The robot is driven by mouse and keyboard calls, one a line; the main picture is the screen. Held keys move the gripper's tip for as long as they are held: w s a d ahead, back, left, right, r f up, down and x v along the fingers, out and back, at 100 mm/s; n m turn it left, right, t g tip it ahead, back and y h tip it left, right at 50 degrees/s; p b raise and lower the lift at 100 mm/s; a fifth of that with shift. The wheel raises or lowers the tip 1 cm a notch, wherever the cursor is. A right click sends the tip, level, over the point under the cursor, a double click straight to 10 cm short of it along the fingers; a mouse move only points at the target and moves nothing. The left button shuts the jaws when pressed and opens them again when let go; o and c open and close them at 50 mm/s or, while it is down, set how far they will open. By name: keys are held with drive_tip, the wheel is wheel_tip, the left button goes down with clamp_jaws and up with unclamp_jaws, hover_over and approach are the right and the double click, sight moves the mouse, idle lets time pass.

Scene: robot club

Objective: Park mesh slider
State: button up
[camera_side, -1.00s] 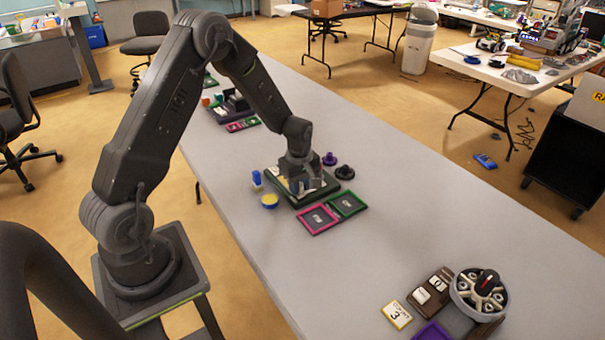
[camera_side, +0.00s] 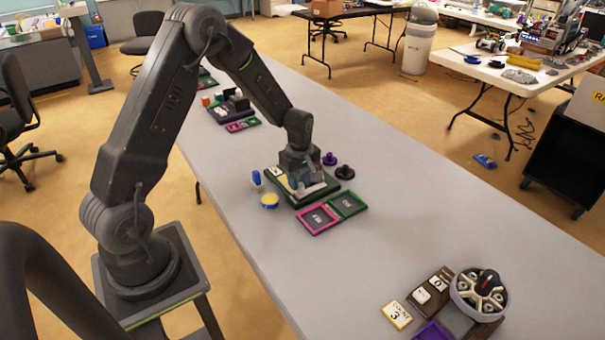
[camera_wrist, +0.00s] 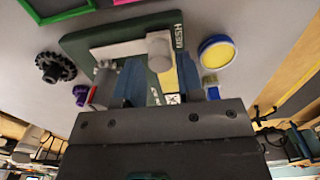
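The dark green board marked MESH (camera_wrist: 112,36) lies on the table. It also shows in the side view (camera_side: 328,189), partly hidden beneath my gripper (camera_side: 306,180). In the wrist view, a pale metal plate (camera_wrist: 118,53) and an upright grey cylinder (camera_wrist: 158,48) are on the board. My gripper (camera_wrist: 162,72) has its two blue-grey fingers apart, low over the board. The cylinder shows between and just beyond the fingers; I cannot tell whether they touch it. A yellow strip and a black-and-white patch show partly behind the right finger.
A yellow-topped round tub (camera_side: 269,200) and a blue-topped item (camera_side: 257,178) stand left of the board. A purple knob (camera_side: 330,158) and a black gear-like piece (camera_side: 345,172) stand behind. Pink (camera_side: 318,218) and green (camera_side: 348,204) trays lie in front.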

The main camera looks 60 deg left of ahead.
drive_tip(key=shift+r, duration=1.95)
drive_tip(key=shift+d+r, duration=0.1)
drive_tip(key=shift+r, duration=0.1)
drive_tip(key=s+d+r+m+t, duration=0.1)
drive_tip(key=s+d+r+m, duration=0.3)
drive_tip(key=r, duration=0.4)
drive_tip(key=s+d+r+m+t, duration=0.25)
drive_tip(key=d+r+m, duration=0.2)
drive_tip(key=r, duration=0.35)
drive_tip(key=s+d+r+m+t, duration=0.1)
drive_tip(key=s+d+r+m, duration=0.1)
drive_tip(key=s, duration=0.5)
drive_tip(key=s+d+r+m+t, duration=0.1)
drive_tip(key=s+d+r+m, duration=0.2)
drive_tip(key=s+m, duration=0.4)
drive_tip(key=shift+s+d+r, duration=0.15)
drive_tip(key=shift+s+d, duration=0.1)
drive_tip(key=shift+d, duration=0.55)
drive_tip(key=shift+m, duration=0.25)
